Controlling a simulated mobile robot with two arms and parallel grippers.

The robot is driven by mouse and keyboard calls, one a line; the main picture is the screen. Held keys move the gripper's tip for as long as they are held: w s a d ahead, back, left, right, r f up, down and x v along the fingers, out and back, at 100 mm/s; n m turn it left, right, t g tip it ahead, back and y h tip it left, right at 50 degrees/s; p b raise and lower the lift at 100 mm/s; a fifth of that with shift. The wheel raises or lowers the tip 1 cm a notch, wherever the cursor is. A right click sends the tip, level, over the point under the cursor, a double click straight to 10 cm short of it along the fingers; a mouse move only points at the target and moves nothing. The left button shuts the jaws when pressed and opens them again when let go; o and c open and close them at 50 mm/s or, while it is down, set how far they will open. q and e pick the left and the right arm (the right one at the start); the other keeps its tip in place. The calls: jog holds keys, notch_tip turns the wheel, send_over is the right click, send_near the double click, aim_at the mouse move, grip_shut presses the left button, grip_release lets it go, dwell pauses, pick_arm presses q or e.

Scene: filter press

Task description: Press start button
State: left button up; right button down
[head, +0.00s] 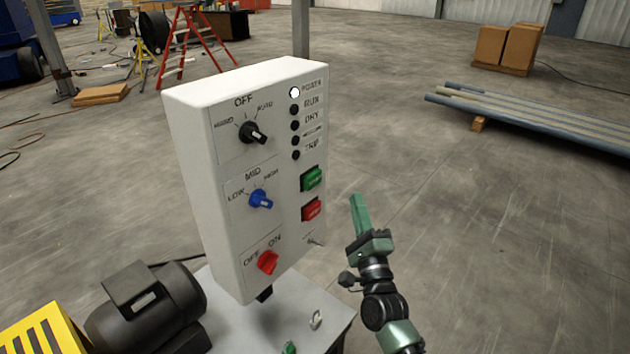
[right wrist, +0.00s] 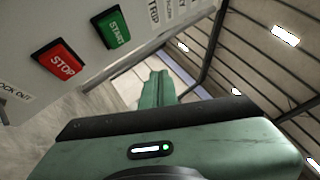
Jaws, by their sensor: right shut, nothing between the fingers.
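The white control box (head: 225,235) stands in the middle of the head view. Its green start button (head: 312,179) sits on the right side of the panel, above the red stop button (head: 312,209). In the right wrist view the start button (right wrist: 113,29) reads START and the stop button (right wrist: 60,62) reads STOP. My right gripper (head: 360,212) is green, shut and empty. It points upward to the right of the two buttons, and floor shows between it and the panel in the head view. It also shows in the right wrist view (right wrist: 157,88). My left gripper is out of view.
The panel also has a black knob (head: 254,133), a blue knob (head: 260,198), a red knob (head: 267,262) and a lit white power lamp (head: 294,93). A black motor (head: 145,305) is at lower left.

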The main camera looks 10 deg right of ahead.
aim_at(318, 176)
jog(key=w+a+b, duration=0.3)
jog(key=w+a, duration=0.2)
jog(key=w, duration=0.2)
jog(key=shift+a, duration=0.2)
dwell(2.0)
jog(key=shift+w+a+b, duration=0.25)
jog(key=shift+b, duration=0.1)
jog(key=shift+w+a+b, duration=0.35)
jog(key=shift+w+b, duration=0.1)
jog(key=shift+w, duration=0.05)
dwell(0.8)
dwell(0.4)
jog(key=shift+s+d+p, duration=0.4)
jog(key=shift+s+d, duration=0.15)
jog(key=shift+s, duration=0.3)
jog(key=shift+d, duration=0.1)
